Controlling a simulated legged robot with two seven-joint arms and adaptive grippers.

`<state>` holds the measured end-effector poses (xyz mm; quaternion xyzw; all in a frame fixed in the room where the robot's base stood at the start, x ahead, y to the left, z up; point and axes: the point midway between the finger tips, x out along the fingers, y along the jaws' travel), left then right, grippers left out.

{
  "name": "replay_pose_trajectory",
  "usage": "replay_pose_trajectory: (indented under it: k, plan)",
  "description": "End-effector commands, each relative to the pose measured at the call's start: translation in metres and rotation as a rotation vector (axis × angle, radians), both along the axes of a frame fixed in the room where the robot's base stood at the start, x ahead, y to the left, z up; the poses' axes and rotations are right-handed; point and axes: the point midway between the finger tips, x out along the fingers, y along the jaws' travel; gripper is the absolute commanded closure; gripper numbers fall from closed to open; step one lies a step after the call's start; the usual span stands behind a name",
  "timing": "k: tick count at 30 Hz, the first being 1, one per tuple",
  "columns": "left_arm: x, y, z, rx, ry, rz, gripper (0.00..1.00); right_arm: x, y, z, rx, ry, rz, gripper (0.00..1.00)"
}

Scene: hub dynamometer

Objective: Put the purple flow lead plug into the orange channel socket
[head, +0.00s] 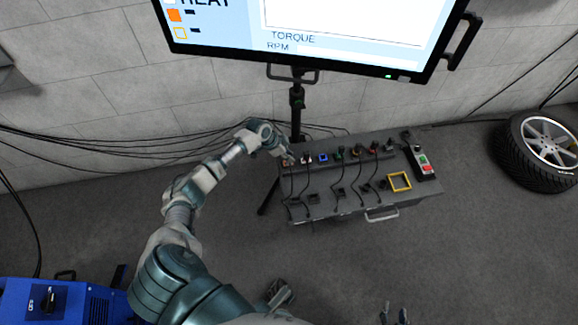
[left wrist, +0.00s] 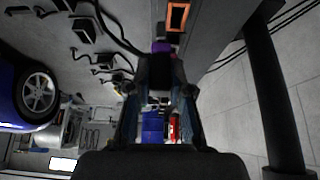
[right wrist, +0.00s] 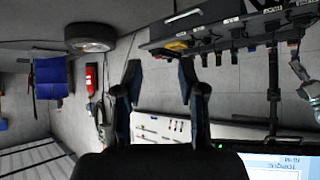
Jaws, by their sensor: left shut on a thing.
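My left gripper (head: 287,158) is at the left end of the socket row on the grey box. In the left wrist view it is shut on a dark plug with a purple band (left wrist: 160,46), the purple flow lead plug. The orange channel socket (left wrist: 177,16) is an orange rectangular frame with a dark opening, just beyond the plug and slightly right in that view. Plug and socket look apart, though the exact gap is hard to judge. My right gripper (right wrist: 160,80) is open and empty, away from the box.
The grey box (head: 335,205) carries a blue-framed socket (head: 323,158), several plugs with leads, a yellow frame (head: 399,182) and a button unit (head: 422,162). A monitor (head: 310,35) stands behind it. A wheel (head: 545,145) lies to the right. Open floor lies in front.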

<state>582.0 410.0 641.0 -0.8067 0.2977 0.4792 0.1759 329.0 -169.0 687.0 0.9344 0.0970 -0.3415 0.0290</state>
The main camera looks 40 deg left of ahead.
Motion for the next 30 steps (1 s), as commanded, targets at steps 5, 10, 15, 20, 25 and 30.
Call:
replay_pose_trajectory:
  k: [5,10,15,20,25,30]
  plan:
    - [0.004,0.004,-0.001,0.001,-0.001,0.000,1.00,0.009,0.004,0.005,0.017,-0.062,0.002,0.60]
    - [0.006,0.007,-0.001,0.001,-0.001,0.000,1.00,0.017,0.008,0.012,0.033,-0.124,0.005,0.60]
    - [0.009,0.011,-0.001,0.000,0.000,0.000,1.00,0.025,0.011,0.019,0.049,-0.185,0.007,0.60]
    - [0.011,0.013,0.000,-0.001,-0.001,0.000,1.00,0.030,0.013,0.026,0.062,-0.235,0.008,0.60]
    - [0.012,0.014,0.001,-0.001,-0.001,0.000,1.00,0.032,0.014,0.029,0.066,-0.253,0.009,0.60]
    - [0.012,0.014,0.001,0.000,-0.001,0.000,1.00,0.032,0.014,0.029,0.066,-0.252,0.009,0.60]
